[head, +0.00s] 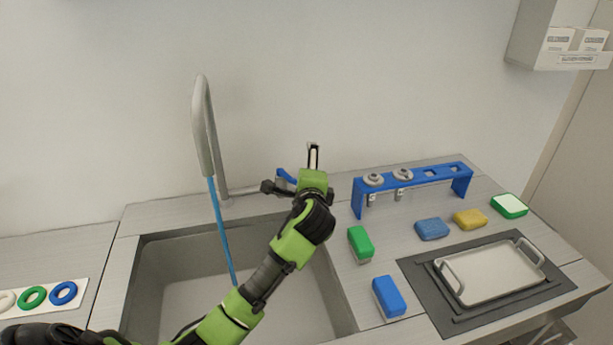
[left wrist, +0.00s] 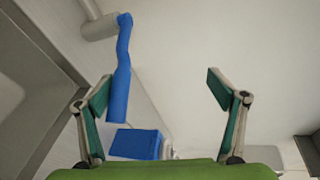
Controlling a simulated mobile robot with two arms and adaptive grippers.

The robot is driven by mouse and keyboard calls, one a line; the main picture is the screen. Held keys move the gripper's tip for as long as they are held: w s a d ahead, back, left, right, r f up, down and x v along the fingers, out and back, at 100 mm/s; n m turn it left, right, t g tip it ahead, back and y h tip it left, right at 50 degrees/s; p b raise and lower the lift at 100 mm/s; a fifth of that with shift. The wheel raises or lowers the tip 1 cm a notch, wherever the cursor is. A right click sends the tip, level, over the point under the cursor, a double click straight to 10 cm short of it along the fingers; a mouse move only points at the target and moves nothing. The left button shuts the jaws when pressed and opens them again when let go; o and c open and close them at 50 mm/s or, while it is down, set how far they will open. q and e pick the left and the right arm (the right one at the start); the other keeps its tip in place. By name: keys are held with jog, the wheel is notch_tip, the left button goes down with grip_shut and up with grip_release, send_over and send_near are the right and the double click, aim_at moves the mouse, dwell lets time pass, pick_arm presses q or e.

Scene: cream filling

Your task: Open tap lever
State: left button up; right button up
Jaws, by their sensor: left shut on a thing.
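The tap (head: 203,130) is a tall grey curved spout behind the sink (head: 150,280). A thin blue stream (head: 221,230) runs from its mouth down into the sink. The blue tap lever (head: 286,176) shows beside my left gripper (head: 292,180), which partly hides it. In the left wrist view the lever (left wrist: 121,75) hangs from a grey tap body (left wrist: 98,28). It lies between the fingers of my left gripper (left wrist: 160,90), close against the left finger. My right gripper is not in view.
A blue rack (head: 358,200) with round metal parts stands to the right. Green (head: 360,243) and blue (head: 388,297) blocks lie near the sink's right edge. A metal tray (head: 490,272) sits on a dark mat farther right. Coloured rings (head: 63,293) lie at left.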

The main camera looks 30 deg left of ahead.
pick_arm(q)
jog(key=r, duration=0.2)
jog(key=shift+s+d+r+t+p, duration=0.2)
jog(key=shift+r+t+p, duration=0.1)
jog(key=shift+p, duration=0.1)
jog(key=shift+c, duration=0.6)
jog(key=shift+s+d+r+p, duration=0.1)
jog(key=shift+s+d+p, duration=0.1)
jog(key=shift+s+p, duration=0.25)
jog(key=shift+c, duration=0.6)
jog(key=shift+v, duration=0.8)
jog(key=shift+c, duration=1.4)
jog(key=p+v, duration=0.1)
jog(key=v, duration=0.2)
jog(key=shift+s+d, duration=0.15)
jog(key=shift+s, duration=0.05)
jog(key=c, duration=0.5)
jog(key=shift+s+a+f+p+v, duration=0.2)
jog(key=shift+p+v, duration=0.5)
jog(key=shift+v, duration=0.85)
jog(key=shift+s+a+f+p+v, duration=0.2)
jog(key=shift+p+v, duration=0.5)
jog(key=shift+v, duration=0.85)
jog(key=shift+s+a+f+p+v, duration=0.2)
jog(key=shift+p+v, duration=0.5)
jog(key=shift+v, duration=0.85)
jog(key=shift+c, duration=0.2)
jog(key=shift+w, duration=0.1)
